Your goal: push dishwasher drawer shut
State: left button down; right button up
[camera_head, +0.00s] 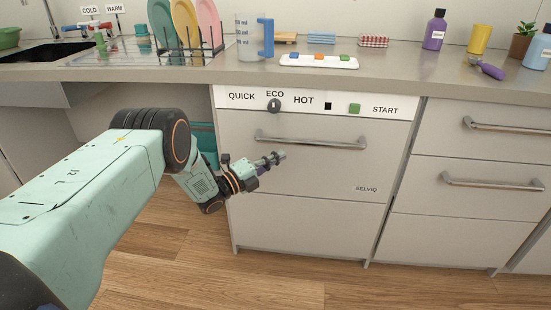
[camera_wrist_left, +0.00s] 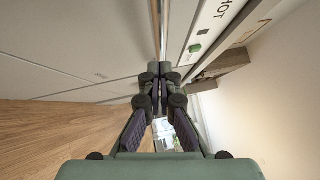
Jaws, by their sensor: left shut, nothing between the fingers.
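The dishwasher drawer (camera_head: 310,180) has a plain grey front with a bar handle (camera_head: 310,142) near its top and a SELVIQ label at its lower right. Its front looks about flush with the control panel (camera_head: 316,100) above; I cannot tell whether a small gap is left. My left gripper (camera_head: 279,156) is shut and empty, at the left part of the drawer front, just below the handle. Contact with the front cannot be told. In the left wrist view the closed fingertips (camera_wrist_left: 160,70) are beside the grey front (camera_wrist_left: 90,45). My right gripper is not in view.
A drawer cabinet (camera_head: 464,180) with bar handles stands to the right. The counter (camera_head: 400,72) above holds a dish rack (camera_head: 180,45), a measuring jug (camera_head: 252,38), a white tray (camera_head: 318,61) and bottles. The wooden floor (camera_head: 200,265) in front is clear.

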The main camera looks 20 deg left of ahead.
pick_arm(q)
jog(key=p+v, duration=0.3)
jog(key=v, duration=0.7)
jog(key=shift+s, duration=0.4)
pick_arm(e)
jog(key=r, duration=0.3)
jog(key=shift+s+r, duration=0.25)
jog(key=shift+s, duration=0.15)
pick_arm(q)
jog(key=shift+f, duration=0.1)
